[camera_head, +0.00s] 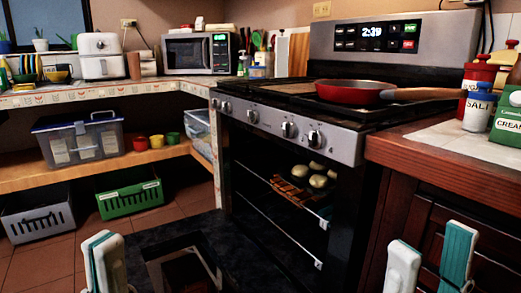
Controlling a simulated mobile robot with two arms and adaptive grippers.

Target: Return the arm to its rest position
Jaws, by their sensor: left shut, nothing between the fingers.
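My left gripper (105,262), with white and teal fingers, is at the lower left of the head view. Its fingers are together and hold nothing, and it is left of the lowered oven door (130,245). My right gripper (431,262) is at the lower right, in front of the wooden cabinet. Its white finger and teal-and-white finger stand apart with nothing seen between them. The arms behind both grippers are out of the picture.
The oven (285,130) stands open, with pale round pieces of food (318,181) on a dark pan on its rack. A red frying pan (352,91) sits on the stove, its handle reaching over the right counter. A green crate (130,200) stands on the floor at left.

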